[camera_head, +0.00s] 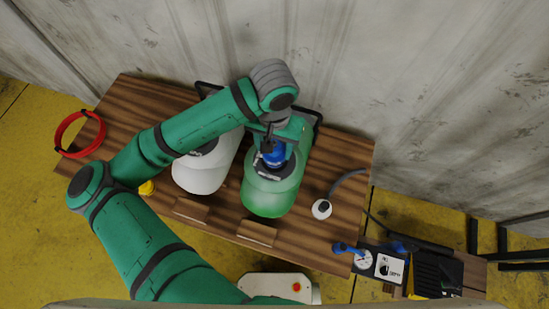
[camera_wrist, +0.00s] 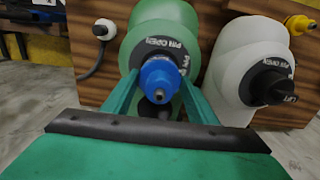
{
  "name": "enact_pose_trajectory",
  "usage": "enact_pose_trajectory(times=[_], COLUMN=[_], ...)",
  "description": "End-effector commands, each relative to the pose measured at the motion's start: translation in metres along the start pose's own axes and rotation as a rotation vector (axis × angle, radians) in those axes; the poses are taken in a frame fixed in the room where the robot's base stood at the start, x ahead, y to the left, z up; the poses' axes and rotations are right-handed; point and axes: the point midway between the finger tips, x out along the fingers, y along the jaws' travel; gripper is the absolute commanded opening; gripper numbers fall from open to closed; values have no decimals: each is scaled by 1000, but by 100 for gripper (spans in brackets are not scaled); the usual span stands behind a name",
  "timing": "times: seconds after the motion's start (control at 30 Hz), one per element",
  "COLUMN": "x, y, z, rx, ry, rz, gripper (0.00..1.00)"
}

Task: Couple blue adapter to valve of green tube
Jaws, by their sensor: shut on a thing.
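The green tube (camera_head: 264,201) lies on a wooden table, with a dark round valve collar on it that carries white lettering. In the wrist view the green tube (camera_wrist: 183,20) is straight ahead. The blue adapter (camera_wrist: 160,76) is between the two fingers of my gripper (camera_wrist: 159,84), which is shut on it. The adapter is in front of the valve collar (camera_wrist: 150,49) and covers its middle; I cannot tell whether it is seated. In the head view the adapter (camera_head: 274,157) is over the collar, below my gripper (camera_head: 273,143).
A white tube (camera_head: 200,172) with its own dark valve lies to the left of the green one. A red ring (camera_head: 80,133) is at the table's left end. A white fitting with a grey hose (camera_head: 321,208) is at the right. A pump panel (camera_head: 384,265) stands beyond the right edge.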

Motion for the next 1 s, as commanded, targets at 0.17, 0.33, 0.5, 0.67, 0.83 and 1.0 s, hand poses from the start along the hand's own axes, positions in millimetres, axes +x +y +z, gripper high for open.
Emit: enact_pose_trajectory(times=[0.17, 0.33, 0.5, 0.67, 0.83, 1.0], x=[1, 1, 4, 9, 10, 10], y=[0, 0, 1, 1, 0, 0], z=[0, 0, 0, 0, 0, 0], rx=[0, 0, 2, 1, 0, 0], ry=[0, 0, -1, -1, 0, 0], rz=[0, 0, 0, 0, 0, 0], gripper=[29, 29, 29, 29, 29, 29])
